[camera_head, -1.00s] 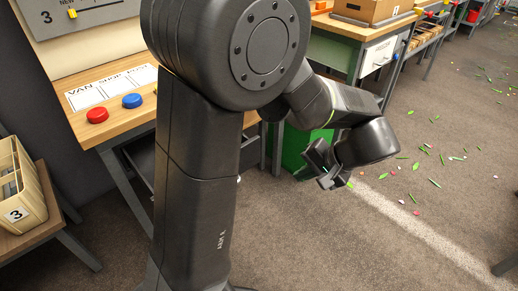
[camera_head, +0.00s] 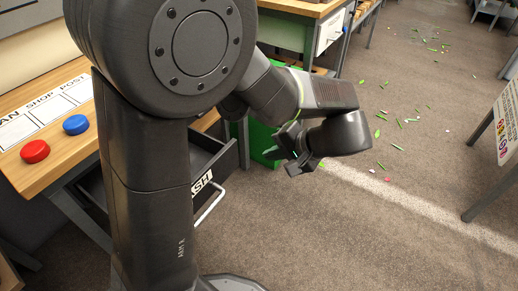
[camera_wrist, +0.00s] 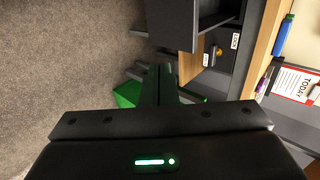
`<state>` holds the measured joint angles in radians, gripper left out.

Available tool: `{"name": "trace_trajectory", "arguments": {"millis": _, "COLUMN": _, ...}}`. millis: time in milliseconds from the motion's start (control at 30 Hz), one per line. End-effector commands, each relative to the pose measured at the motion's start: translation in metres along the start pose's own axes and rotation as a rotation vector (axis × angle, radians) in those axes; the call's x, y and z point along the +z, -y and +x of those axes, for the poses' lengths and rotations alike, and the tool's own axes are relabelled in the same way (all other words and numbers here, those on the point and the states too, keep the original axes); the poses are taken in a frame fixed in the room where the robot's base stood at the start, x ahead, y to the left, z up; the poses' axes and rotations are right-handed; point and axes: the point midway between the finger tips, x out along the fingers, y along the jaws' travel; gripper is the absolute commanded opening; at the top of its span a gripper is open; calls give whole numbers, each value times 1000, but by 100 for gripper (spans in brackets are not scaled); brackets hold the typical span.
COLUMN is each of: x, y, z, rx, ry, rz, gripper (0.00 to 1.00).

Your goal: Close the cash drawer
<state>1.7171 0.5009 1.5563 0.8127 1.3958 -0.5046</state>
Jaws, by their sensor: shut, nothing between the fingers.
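The cash drawer (camera_head: 222,167) is pulled out under the wooden counter in the head view. It is dark, with a white "CASH" label (camera_head: 203,183), partly cut off by my arm, and a pale bar handle (camera_head: 210,207). My arm hides its left part. My gripper (camera_head: 287,153) is to the right of the drawer in the picture, apart from it, over the floor side. In the wrist view my gripper (camera_wrist: 158,85) has its fingers together and nothing between them. A dark grey box-like part (camera_wrist: 217,12) at the top there may be the drawer; I cannot tell.
A red button (camera_head: 35,151) and a blue button (camera_head: 75,124) sit on the counter (camera_head: 55,170). A green bin (camera_head: 262,143) stands behind my gripper. A sign board (camera_head: 507,120) on legs stands at the right. Open floor with scattered leaves lies between.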

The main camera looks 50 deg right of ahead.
Motion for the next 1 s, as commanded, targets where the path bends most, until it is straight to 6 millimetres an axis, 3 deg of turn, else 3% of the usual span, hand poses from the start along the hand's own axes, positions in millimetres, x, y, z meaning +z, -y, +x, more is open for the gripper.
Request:
{"name": "trace_trajectory", "arguments": {"millis": 400, "x": 1, "y": 1, "z": 89, "rx": 0, "ry": 5, "rz": -3, "gripper": 0}}
{"name": "trace_trajectory", "arguments": {"millis": 633, "x": 0, "y": 22, "z": 107, "rx": 1, "ry": 1, "rz": -2, "gripper": 0}}
{"name": "trace_trajectory", "arguments": {"millis": 1000, "x": 0, "y": 28, "z": 111, "rx": 1, "ry": 0, "rz": -1, "gripper": 0}}
